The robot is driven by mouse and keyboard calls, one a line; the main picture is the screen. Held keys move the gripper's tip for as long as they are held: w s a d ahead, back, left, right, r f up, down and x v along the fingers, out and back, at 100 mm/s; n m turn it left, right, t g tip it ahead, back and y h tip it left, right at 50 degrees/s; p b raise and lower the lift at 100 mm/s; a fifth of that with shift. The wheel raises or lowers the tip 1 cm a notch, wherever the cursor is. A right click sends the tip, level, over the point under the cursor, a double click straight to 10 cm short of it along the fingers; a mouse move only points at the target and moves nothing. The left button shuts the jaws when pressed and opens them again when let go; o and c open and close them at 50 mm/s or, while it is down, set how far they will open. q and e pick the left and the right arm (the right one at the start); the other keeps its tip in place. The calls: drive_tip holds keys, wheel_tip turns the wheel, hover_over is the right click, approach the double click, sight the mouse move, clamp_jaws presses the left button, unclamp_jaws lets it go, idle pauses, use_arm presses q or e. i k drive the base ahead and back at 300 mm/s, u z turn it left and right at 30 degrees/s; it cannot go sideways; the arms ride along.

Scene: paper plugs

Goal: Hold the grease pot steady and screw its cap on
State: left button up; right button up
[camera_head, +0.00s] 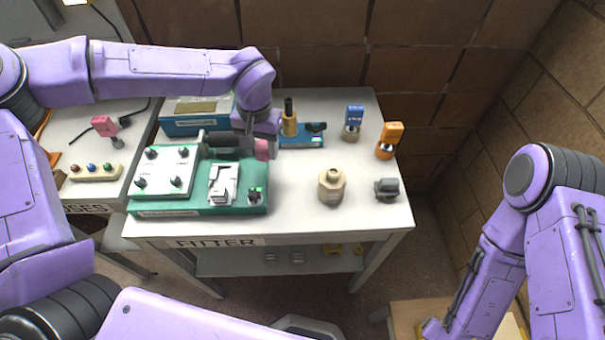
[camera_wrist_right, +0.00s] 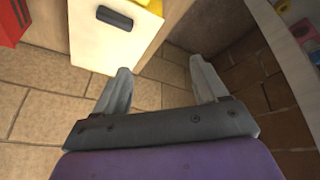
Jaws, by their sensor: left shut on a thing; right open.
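A beige pot (camera_head: 331,186) with a narrower neck stands upright on the front right of the white table; I take it for the grease pot. I cannot tell any cap for sure. A small dark grey piece (camera_head: 386,190) lies to the pot's right. My left gripper (camera_head: 258,146) is above the back of the green board, left of the pot and apart from it. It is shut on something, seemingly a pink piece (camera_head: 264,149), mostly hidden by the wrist. My right gripper (camera_wrist_right: 160,72) is open and empty, low over the floor, away from the table top.
A green board (camera_head: 258,198) with a white switch box (camera_head: 165,172) fills the table's left. Behind stand a brass-coloured bottle (camera_head: 289,122), a blue-tagged piece (camera_head: 354,120) and an orange piece (camera_head: 388,141). The table is clear around the pot. A pale cabinet (camera_wrist_right: 105,40) stands near my right gripper.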

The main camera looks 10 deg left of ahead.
sight(331, 180)
drive_tip(key=u, duration=1.4)
drive_tip(key=k, duration=0.75)
drive_tip(key=z, duration=0.95)
drive_tip(key=i, duration=0.2)
drive_tip(key=u, duration=0.1)
